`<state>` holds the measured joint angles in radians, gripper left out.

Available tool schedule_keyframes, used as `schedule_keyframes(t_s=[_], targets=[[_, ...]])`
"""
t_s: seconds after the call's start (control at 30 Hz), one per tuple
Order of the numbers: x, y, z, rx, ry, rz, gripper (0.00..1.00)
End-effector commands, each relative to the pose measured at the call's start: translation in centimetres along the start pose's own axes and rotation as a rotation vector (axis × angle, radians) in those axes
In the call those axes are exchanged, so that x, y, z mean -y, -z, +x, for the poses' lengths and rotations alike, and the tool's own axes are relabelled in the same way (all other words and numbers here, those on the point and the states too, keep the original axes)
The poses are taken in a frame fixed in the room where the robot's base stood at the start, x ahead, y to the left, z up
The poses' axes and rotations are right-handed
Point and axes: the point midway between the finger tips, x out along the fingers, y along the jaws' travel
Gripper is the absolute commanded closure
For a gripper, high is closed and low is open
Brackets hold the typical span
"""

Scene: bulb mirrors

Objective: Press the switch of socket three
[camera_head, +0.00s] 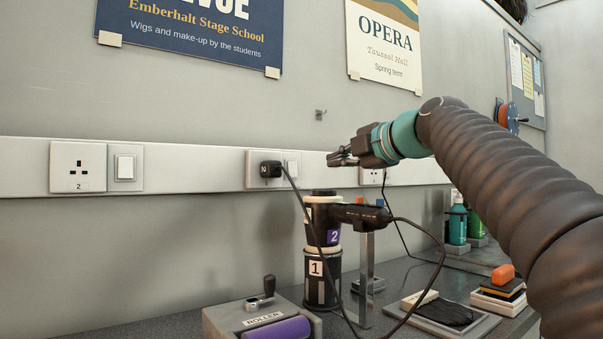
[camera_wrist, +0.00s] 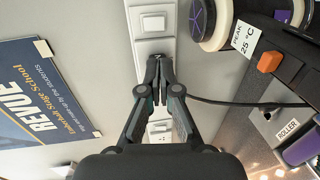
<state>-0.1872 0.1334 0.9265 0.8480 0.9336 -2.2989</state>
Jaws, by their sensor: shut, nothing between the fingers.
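A white wall socket holds a black plug (camera_head: 270,169), with a white switch (camera_head: 291,160) just right of it. Another socket (camera_head: 371,177) is partly hidden behind my arm. My gripper (camera_head: 332,158) is shut and empty, right of the plugged socket's switch and near the wall. In the wrist view, its closed tips (camera_wrist: 158,58) are over the white wall strip, below a white rocker switch (camera_wrist: 153,23). I cannot tell whether they touch anything.
Black cable (camera_head: 304,208) hangs from the plug. A black tool (camera_head: 362,215) and a stand with cylinders marked 1 and 2 (camera_head: 316,268) stand below. A roller box (camera_head: 231,317) is on the counter.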

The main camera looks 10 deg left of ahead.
Motion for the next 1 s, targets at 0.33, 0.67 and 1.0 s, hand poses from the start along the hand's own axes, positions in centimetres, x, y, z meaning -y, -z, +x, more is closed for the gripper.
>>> schedule_keyframes(t_s=[0.33, 0.67, 1.0], targets=[[-0.1, -0.1, 3.4, -0.001, 0.003, 0.003, 1.0], [-0.2, -0.1, 9.6, 0.001, 0.003, 0.002, 1.0], [-0.1, -0.2, 13.5, 0.004, 0.001, 0.002, 1.0]])
